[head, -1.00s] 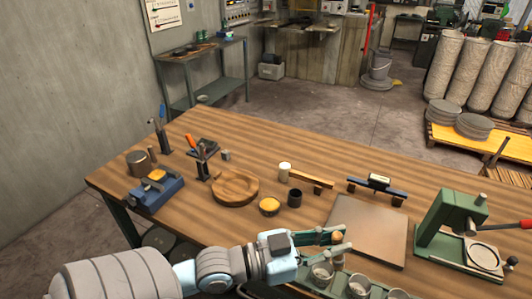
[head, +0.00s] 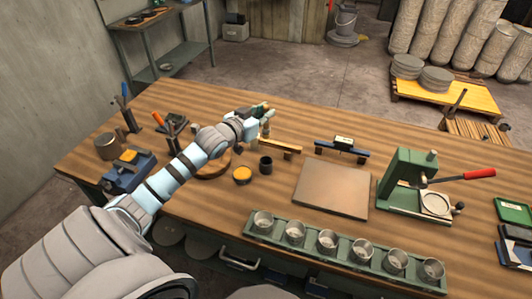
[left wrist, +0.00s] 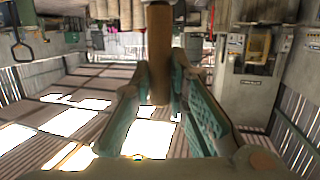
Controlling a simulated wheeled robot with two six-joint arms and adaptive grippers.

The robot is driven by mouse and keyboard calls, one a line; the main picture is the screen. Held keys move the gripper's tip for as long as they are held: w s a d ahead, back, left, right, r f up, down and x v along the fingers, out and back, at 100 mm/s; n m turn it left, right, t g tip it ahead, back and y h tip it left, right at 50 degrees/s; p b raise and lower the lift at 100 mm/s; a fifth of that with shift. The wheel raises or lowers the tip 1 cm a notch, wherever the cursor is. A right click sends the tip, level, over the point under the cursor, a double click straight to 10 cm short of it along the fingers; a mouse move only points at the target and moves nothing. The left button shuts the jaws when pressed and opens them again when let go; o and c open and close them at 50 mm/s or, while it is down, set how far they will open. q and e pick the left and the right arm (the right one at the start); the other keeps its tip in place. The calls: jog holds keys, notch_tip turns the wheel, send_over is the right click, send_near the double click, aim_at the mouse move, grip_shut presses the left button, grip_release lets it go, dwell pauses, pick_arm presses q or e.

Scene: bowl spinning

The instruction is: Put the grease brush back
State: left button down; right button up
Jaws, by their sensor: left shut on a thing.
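My left gripper (head: 262,113) is over the far middle of the workbench. It is shut on a brown wooden handle, taken to be the grease brush (left wrist: 159,55), which stands between the two fingers in the left wrist view. In the head view the brush (head: 267,129) shows only as a small brown piece below the fingers; its bristles cannot be made out. A low wooden rest (head: 282,148) lies just below and right of it; I cannot tell whether they touch. A dark cup (head: 265,165) stands in front of the rest. My right gripper is not in view.
A yellow-topped round pot (head: 242,175) is beside the cup. A wooden dish (head: 212,168) is partly behind my left arm. A flat board (head: 332,188), a green press (head: 405,180) and a green rack of metal cups (head: 343,255) stand to the right and front.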

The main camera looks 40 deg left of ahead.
aim_at(264, 134)
pick_arm(q)
notch_tip(264, 134, down, 8)
jog(key=shift+s+r+b, duration=0.1)
jog(key=shift+r+b, duration=0.1)
jog(key=shift+b, duration=0.7)
notch_tip(264, 134, down, 8)
jog(key=b, duration=0.4)
jog(key=shift+b, duration=0.3)
jog(key=shift+r, duration=0.2)
jog(key=c, duration=1.6)
grip_release()
jog(key=shift+f, duration=0.1)
jog(key=shift+o, duration=0.2)
